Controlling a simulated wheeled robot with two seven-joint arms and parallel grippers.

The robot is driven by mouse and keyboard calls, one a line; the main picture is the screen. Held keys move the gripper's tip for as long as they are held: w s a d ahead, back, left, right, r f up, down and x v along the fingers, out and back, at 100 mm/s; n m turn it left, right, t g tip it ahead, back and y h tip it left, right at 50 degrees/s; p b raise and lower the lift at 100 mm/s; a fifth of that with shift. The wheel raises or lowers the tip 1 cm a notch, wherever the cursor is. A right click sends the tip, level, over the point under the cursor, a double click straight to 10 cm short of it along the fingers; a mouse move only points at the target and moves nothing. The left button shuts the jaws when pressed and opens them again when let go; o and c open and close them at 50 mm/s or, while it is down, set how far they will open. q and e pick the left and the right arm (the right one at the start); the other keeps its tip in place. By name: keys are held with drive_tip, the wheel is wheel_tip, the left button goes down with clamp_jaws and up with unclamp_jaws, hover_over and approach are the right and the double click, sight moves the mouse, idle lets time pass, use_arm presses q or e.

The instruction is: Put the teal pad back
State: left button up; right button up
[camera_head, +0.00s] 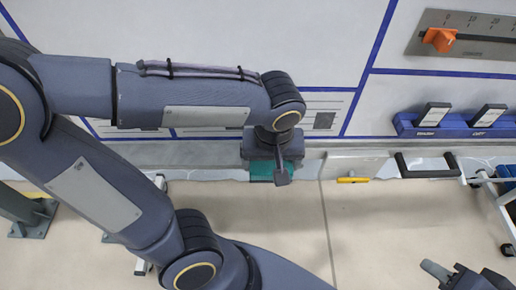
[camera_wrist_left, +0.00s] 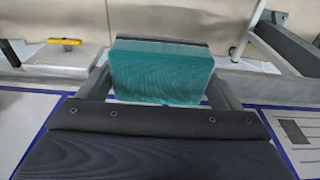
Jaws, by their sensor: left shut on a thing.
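The teal pad (camera_head: 260,170) is a block with a ribbed face and a dark strip along its far edge. In the left wrist view the teal pad (camera_wrist_left: 160,74) sits between the two fingers of my left gripper (camera_wrist_left: 160,88), which is shut on it. In the head view my left gripper (camera_head: 268,174) holds the pad at the grey ledge below the wall panel, and my arm and wrist hide part of it. I cannot tell whether the pad touches the ledge. My right gripper (camera_head: 458,274) is at the lower right corner, partly cut off, with its opening unclear.
A blue rack (camera_head: 455,124) with two dark-framed labelled blocks is at the right. An orange slider (camera_head: 440,39) sits on a metal scale above.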

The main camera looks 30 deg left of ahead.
use_arm(q)
drive_tip(key=w+a+f, duration=0.2)
drive_tip(key=w, duration=0.1)
drive_tip(key=w+a+f, duration=0.5)
drive_tip(key=w+f, duration=0.1)
drive_tip(key=shift+w+a+f, duration=0.25)
drive_tip(key=shift+w+a, duration=0.05)
drive_tip(key=shift+w, duration=0.05)
drive_tip(key=shift+w+a+f, duration=0.1)
drive_tip(key=shift+w+f, duration=0.05)
drive_tip(key=shift+f, duration=0.05)
drive_tip(key=f, duration=0.4)
drive_tip(key=shift+w+a, duration=0.25)
drive_tip(key=o, duration=0.7)
drive_tip(key=shift+r, duration=0.1)
